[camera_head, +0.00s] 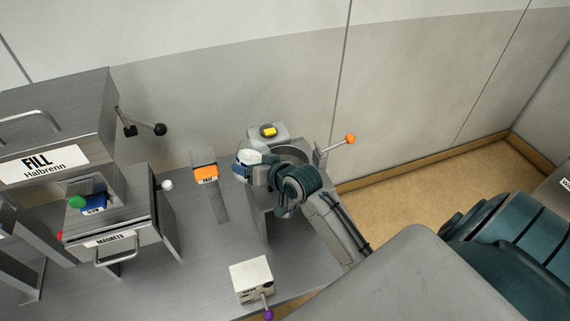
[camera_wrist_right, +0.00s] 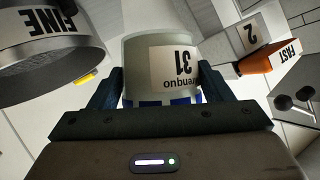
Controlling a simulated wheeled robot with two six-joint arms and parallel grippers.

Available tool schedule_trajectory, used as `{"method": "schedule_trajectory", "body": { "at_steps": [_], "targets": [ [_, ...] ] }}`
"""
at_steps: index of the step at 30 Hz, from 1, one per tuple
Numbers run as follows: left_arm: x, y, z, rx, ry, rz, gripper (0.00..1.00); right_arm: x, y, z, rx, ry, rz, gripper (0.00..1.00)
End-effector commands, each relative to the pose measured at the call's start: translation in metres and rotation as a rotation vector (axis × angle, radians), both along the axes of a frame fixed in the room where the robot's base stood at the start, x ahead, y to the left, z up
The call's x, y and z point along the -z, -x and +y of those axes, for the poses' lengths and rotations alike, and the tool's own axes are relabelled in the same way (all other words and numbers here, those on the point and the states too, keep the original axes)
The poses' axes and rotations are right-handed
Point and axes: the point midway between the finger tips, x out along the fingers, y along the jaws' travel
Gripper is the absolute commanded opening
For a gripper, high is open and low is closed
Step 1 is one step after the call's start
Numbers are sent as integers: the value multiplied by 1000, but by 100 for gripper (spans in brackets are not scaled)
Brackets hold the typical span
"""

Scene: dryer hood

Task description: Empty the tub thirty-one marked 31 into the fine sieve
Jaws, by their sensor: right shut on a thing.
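The tub marked 31 (camera_wrist_right: 172,65) is a pale round cup with a white label, upside down in the right wrist view. My right gripper (camera_wrist_right: 161,82) is shut on it, one finger on each side. In the head view my right gripper (camera_head: 254,170) is beside the sieve, and a small pale part of the tub (camera_head: 246,157) shows. The fine sieve (camera_wrist_right: 50,45), a grey metal ring labelled FINE, is left of the tub in the wrist view, apart from it. In the head view its rim (camera_head: 293,151) is partly behind my arm. The tub's contents are hidden. My left gripper is out of view.
An orange FAST piece (camera_head: 206,174) stands left of the gripper. A grey box with a yellow button (camera_head: 269,131) is behind it. An orange-knobbed lever (camera_head: 349,139) sticks out right of the sieve. The FILL cabinet (camera_head: 60,125) is at left; a white box (camera_head: 251,277) is in front.

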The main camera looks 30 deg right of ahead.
Motion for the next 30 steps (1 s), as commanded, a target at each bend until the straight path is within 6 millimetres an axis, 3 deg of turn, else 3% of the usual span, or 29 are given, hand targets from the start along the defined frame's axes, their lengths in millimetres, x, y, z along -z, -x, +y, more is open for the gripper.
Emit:
{"method": "schedule_trajectory", "body": {
  "at_steps": [6, 11, 30],
  "targets": [
    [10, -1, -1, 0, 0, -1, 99, -6, 0, -9, -1, -104, -8, 41],
    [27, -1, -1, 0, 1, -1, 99, 1, 0, -15, -1, -183, -9, 41],
    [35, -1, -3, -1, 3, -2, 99, -2, 1, -21, -1, -278, -13, 41]
  ]
}}
